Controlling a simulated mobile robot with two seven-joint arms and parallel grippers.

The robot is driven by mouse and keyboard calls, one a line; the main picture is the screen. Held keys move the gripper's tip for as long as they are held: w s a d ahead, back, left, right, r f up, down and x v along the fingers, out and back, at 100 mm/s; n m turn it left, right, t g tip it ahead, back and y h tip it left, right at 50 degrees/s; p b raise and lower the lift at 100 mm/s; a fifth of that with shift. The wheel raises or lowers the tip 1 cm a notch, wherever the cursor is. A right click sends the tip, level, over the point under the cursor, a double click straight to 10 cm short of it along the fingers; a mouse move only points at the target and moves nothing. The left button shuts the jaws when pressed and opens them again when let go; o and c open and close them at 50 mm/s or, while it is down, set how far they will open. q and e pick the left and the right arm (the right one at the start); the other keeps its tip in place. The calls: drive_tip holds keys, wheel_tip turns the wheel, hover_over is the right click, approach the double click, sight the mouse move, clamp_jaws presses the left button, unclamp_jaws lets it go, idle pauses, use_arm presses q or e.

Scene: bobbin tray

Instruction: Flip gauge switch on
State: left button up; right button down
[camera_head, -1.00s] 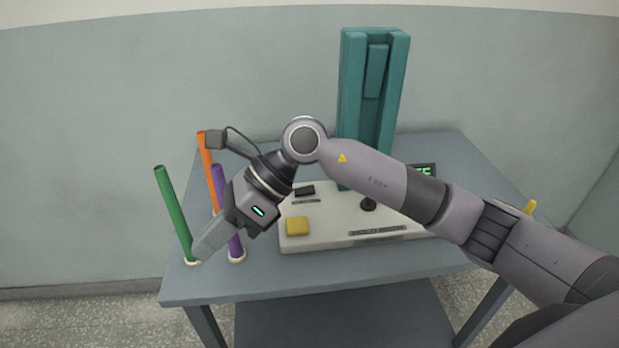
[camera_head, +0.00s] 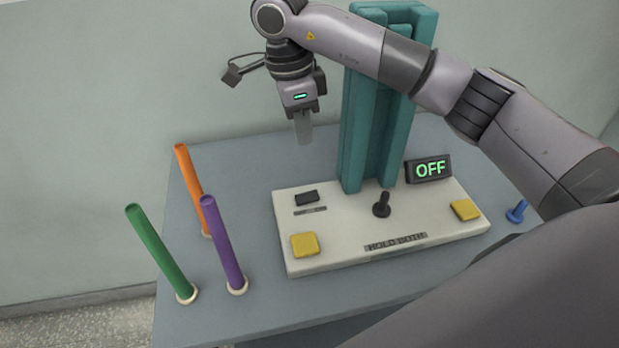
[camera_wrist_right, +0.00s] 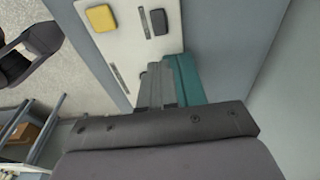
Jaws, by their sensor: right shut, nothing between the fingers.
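A black rocker switch (camera_head: 307,198) sits at the back left of a white panel (camera_head: 345,220), with a small label strip below it that I cannot read. It also shows in the right wrist view (camera_wrist_right: 160,22). A dark display (camera_head: 429,169) at the panel's back right reads OFF in green. A black stick (camera_head: 382,204) stands upright mid-panel. My right gripper (camera_head: 304,140) is shut and empty, pointing down above and behind the switch, apart from it. Its fingers (camera_wrist_right: 155,88) show in the wrist view. My left gripper is not in view.
Yellow buttons sit at the panel's front left (camera_head: 304,245) and right (camera_head: 465,210). A tall teal column (camera_head: 375,130) rises behind the panel, close to my right arm. Green (camera_head: 160,250), orange (camera_head: 190,180) and purple (camera_head: 223,245) rods stand left. A blue peg (camera_head: 516,211) is at right.

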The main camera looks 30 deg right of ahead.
sight(315, 195)
drive_tip(key=f, duration=0.4)
drive_tip(key=d+f+p, duration=0.1)
drive_tip(key=f, duration=0.4)
drive_tip(key=f+p, duration=0.1)
drive_tip(key=f, duration=0.4)
drive_tip(key=shift+s+d, duration=0.25)
drive_tip(key=shift+d, duration=0.15)
